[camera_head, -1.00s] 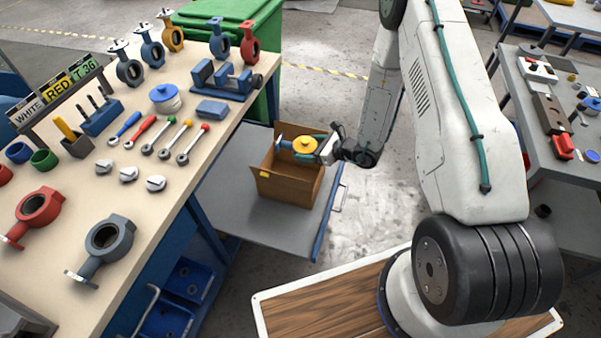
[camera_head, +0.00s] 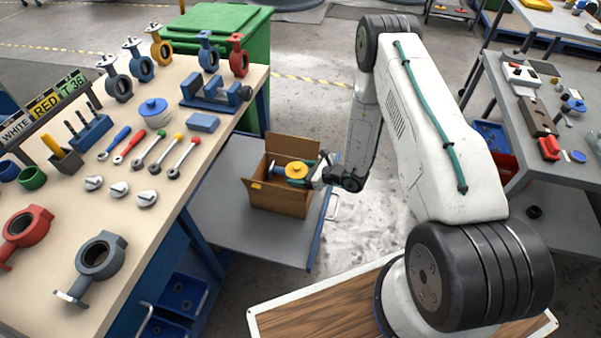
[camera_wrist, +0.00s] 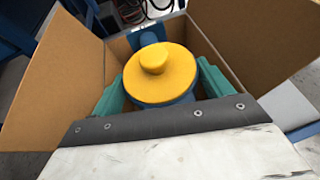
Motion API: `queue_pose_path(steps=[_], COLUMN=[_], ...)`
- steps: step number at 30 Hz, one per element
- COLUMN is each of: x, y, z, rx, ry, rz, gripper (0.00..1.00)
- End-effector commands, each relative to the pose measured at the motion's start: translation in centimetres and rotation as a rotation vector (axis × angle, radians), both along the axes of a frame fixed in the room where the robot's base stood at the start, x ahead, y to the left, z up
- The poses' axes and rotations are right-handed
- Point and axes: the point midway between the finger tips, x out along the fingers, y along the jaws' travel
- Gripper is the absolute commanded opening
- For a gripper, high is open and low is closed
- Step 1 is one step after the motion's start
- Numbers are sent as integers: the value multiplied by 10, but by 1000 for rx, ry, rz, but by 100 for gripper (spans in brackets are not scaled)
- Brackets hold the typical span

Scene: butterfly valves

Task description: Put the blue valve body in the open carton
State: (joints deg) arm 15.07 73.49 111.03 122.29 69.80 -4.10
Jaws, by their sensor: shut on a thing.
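The blue valve body (camera_wrist: 150,38) carries a round yellow cap on top, large in the wrist view; the yellow cap also shows in the head view (camera_head: 297,170). My gripper (camera_head: 312,172) is shut on it, with a teal finger on each side. The open brown carton (camera_head: 280,200) stands below, its back flap raised. The valve is at the carton's mouth, between its walls in the wrist view (camera_wrist: 62,75). Its underside and the carton floor are hidden, so I cannot tell whether it touches the bottom.
The carton sits on a grey shelf (camera_head: 217,225) beside the workbench (camera_head: 190,95). The bench holds several valves, wrenches, a blue vise (camera_head: 215,95) and a grey valve body (camera_head: 97,258). A green bin (camera_head: 235,25) stands behind. Another grey table (camera_head: 515,115) is at right.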

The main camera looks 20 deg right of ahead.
Motion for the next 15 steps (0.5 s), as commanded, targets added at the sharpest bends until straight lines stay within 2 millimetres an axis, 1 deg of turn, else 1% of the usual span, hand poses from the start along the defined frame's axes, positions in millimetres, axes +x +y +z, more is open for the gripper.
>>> queue_pose_path(steps=[9,13,14,15], x=[1,1,0,0], y=[0,0,0,0], z=[-8,-9,-10,-10], rx=[0,0,0,0], ry=[-2,-2,0,0], rz=[-1,-1,0,0], gripper=[37,37,84,95])
